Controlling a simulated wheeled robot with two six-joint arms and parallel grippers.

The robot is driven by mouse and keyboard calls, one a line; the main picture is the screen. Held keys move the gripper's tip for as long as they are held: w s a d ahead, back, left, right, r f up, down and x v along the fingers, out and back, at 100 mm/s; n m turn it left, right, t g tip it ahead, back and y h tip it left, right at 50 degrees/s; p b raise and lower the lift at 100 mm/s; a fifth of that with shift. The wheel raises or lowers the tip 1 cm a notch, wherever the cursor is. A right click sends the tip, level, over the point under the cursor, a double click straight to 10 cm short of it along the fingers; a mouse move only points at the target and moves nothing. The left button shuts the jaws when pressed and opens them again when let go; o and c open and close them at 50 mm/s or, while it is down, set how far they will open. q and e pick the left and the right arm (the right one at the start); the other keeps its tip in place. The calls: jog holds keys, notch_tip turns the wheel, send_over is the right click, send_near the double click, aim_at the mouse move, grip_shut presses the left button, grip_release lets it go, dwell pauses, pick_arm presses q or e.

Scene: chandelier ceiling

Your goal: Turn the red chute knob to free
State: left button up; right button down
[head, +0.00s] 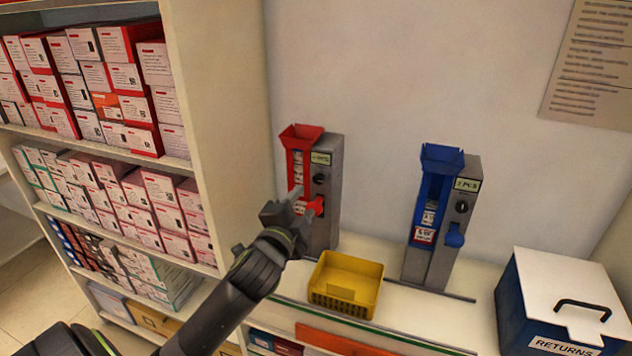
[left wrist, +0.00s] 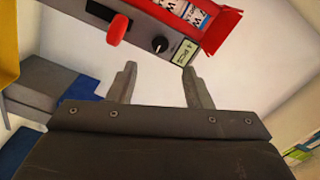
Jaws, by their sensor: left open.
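The red chute (head: 299,160) stands on a grey dispenser body (head: 325,230) against the wall. Its small dark round knob (head: 320,180) sits below the label, above a red lever (head: 317,204). In the left wrist view the knob (left wrist: 160,45) shows next to the "4 PCS" label, with the red lever (left wrist: 117,30) to its left. My left gripper (head: 303,203) is open and empty in front of the dispenser. In the wrist view its fingertips (left wrist: 159,70) are spread, with the knob beyond the gap and apparently untouched. I cannot read the knob's setting. My right gripper is not in view.
A blue chute dispenser (head: 436,180) with its own knob stands to the right. A yellow basket (head: 346,284) sits on the counter below. A blue and white returns box (head: 560,300) is at far right. Shelves of boxes (head: 110,190) fill the left side.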

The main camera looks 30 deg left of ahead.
aim_at(318, 180)
pick_arm(q)
jog(key=p+x, duration=0.1)
jog(key=x, duration=0.7)
jog(key=shift+w, duration=0.35)
jog(key=shift+c, duration=0.3)
jog(key=c, duration=0.9)
